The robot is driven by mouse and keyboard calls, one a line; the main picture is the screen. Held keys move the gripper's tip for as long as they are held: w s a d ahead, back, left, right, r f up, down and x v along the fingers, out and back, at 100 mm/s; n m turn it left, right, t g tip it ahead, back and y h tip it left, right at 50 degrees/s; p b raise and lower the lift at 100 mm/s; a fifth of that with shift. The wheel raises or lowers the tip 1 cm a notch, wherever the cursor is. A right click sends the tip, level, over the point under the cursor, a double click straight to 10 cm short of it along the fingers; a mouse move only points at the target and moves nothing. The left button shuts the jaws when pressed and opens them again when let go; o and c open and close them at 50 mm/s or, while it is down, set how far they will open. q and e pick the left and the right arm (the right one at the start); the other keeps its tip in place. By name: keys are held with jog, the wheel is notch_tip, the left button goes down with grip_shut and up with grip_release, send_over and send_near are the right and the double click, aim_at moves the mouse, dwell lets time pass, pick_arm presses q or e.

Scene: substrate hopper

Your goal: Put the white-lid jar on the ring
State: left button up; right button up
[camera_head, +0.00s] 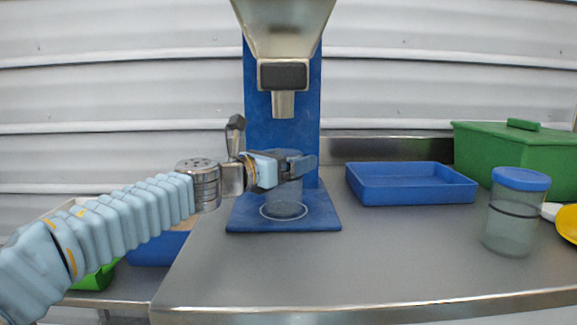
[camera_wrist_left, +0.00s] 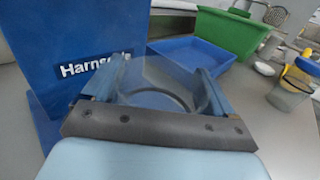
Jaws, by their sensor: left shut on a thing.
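A clear jar (camera_head: 285,207) is under the hopper spout, held between the fingers of my left gripper (camera_head: 300,168). No white lid shows on it; the fingers cover part of its upper body. Its bottom appears within the white ring (camera_head: 265,214) on the blue base plate; I cannot tell whether it touches the plate. In the left wrist view, the see-through jar (camera_wrist_left: 165,80) is between the two fingers of my left gripper (camera_wrist_left: 160,88), which is shut on it. My right gripper is not in view.
The metal hopper (camera_head: 285,30) with its spout hangs above, on a blue back panel (camera_head: 257,110). A blue tray (camera_head: 410,198), a green lidded bin (camera_head: 500,150) and a blue-lid jar (camera_head: 513,225) stand to the right. The front middle of the table is clear.

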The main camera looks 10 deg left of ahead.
pick_arm(q)
jog(key=shift+r, duration=0.1)
jog(key=o, duration=1.3)
jog(key=shift+f, duration=0.2)
jog(key=shift+o, duration=0.2)
jog(key=shift+r, duration=0.1)
jog(key=shift+s+a+r, duration=0.1)
jog(key=v, duration=1.1)
jog(key=shift+s+b, duration=0.4)
jog(key=shift+a, duration=0.1)
